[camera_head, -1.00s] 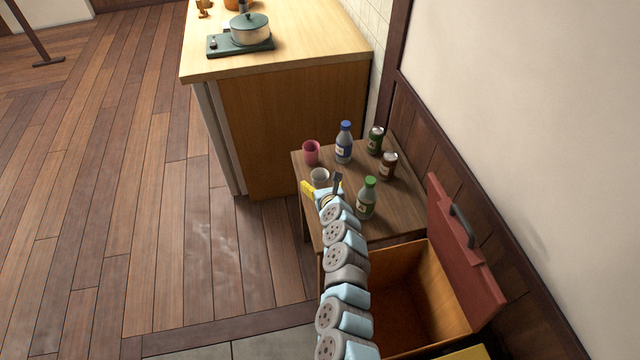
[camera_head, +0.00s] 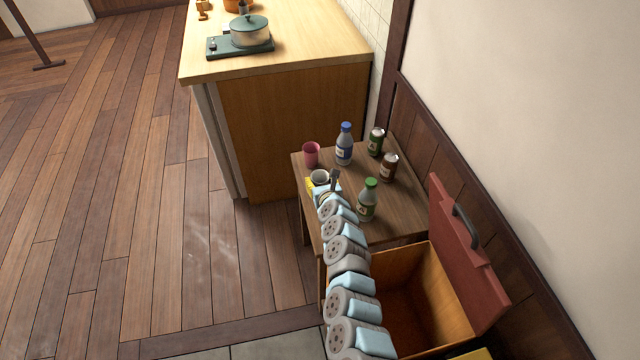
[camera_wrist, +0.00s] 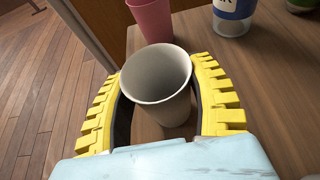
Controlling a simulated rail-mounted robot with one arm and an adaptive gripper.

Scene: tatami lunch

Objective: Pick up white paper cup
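The white paper cup (camera_wrist: 158,76) stands upright on the small wooden table, its open top toward the wrist camera. In the head view the cup (camera_head: 320,177) is at the table's left side, just beyond the end of my arm. My gripper (camera_wrist: 160,80) has its yellow fingers spread on either side of the cup. A gap shows on the left; on the right the finger is very near the cup, and I cannot tell whether it touches. In the head view my gripper (camera_head: 320,184) is mostly hidden by my wrist.
A pink cup (camera_wrist: 152,18) stands just behind the white cup. An open box with a red lid (camera_head: 463,250) stands in front.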

